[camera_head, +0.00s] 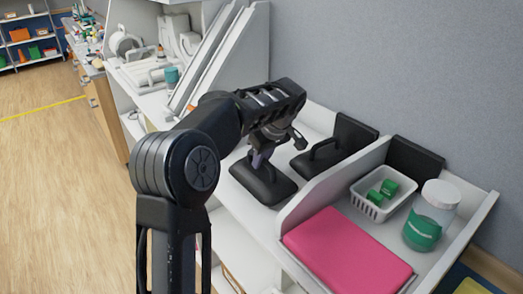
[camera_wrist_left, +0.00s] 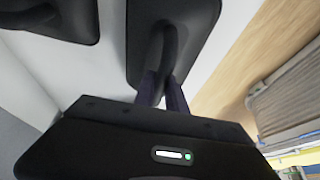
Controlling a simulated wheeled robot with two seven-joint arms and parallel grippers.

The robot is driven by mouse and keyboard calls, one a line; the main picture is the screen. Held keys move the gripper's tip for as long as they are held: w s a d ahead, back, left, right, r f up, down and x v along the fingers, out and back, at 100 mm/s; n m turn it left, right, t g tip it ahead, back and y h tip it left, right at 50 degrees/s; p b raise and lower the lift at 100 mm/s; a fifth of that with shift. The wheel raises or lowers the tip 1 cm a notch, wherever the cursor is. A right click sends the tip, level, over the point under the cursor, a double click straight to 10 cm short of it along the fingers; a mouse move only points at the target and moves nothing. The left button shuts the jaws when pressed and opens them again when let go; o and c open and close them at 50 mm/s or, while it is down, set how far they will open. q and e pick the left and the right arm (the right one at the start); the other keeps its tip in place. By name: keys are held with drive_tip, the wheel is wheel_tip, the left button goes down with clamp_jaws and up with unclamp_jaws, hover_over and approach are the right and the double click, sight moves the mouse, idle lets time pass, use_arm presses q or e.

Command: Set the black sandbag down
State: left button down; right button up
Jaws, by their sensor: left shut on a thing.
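My left gripper (camera_head: 261,158) reaches down over the white shelf top and is shut on the handle of a black sandbag (camera_head: 262,184). The sandbag is a flat, dark, rounded pad with a loop handle. It is level and at or just above the white surface; I cannot tell whether it touches. My right gripper is not in view.
Another black pad with a handle (camera_head: 322,155) stands close to the right. Past a white divider (camera_head: 320,196) are a pink pad (camera_head: 347,254), a white basket (camera_head: 385,191) with green items, and a clear jar (camera_head: 431,215). White equipment (camera_head: 128,48) stands further back.

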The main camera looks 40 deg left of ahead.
use_arm(q)
drive_tip(key=c, duration=1.8)
unclamp_jaws()
drive_tip(key=shift+f, duration=0.1)
drive_tip(key=o, duration=0.4)
drive_tip(key=shift+o, duration=0.2)
drive_tip(key=shift+d, duration=0.1)
drive_tip(key=v, duration=0.7)
drive_tip(key=shift+b, duration=0.3)
drive_tip(key=p+v, duration=0.4)
drive_tip(key=v, duration=0.1)
drive_tip(key=shift+s, duration=0.1)
